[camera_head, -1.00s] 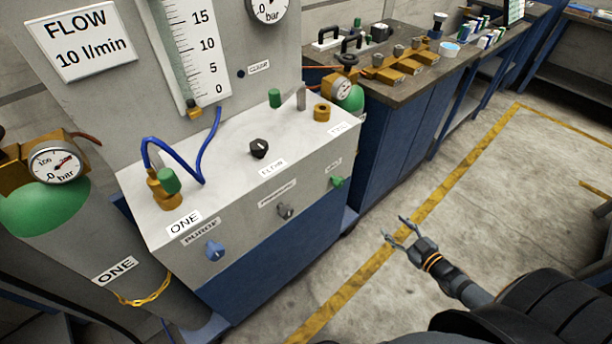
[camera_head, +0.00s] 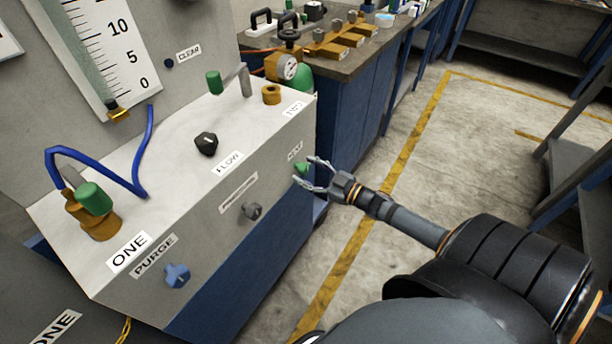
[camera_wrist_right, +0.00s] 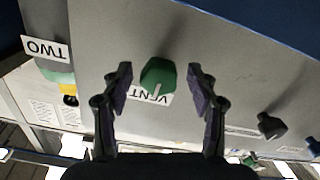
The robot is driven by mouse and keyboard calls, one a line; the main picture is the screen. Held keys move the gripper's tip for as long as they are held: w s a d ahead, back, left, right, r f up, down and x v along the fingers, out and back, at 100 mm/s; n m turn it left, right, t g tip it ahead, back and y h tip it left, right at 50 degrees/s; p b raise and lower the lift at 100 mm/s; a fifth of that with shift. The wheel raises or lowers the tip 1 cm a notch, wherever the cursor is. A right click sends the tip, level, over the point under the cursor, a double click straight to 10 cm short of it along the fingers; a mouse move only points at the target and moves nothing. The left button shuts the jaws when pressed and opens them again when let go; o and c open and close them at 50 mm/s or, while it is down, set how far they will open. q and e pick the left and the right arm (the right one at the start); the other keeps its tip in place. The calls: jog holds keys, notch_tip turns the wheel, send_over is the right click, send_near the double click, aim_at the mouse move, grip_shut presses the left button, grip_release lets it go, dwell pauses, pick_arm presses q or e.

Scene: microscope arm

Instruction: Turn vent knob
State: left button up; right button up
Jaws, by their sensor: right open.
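The vent knob (camera_head: 301,169) is small and green, on the right end of the grey panel's front face. My right gripper (camera_head: 308,174) is at the knob. In the wrist view its two open fingers (camera_wrist_right: 159,88) stand on either side of the knob, with a gap on each side. The left gripper is not in view.
On the same face are a dark pressure knob (camera_head: 252,211) and a blue PURGE knob (camera_head: 177,275). A black FLOW knob (camera_head: 206,144) is on the top. A workbench (camera_head: 349,69) stands behind. The floor (camera_head: 440,150) to the right is open.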

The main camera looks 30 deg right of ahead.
jog(key=shift+w+a, duration=0.15)
jog(key=shift+w, duration=0.25)
jog(key=c, duration=1.2)
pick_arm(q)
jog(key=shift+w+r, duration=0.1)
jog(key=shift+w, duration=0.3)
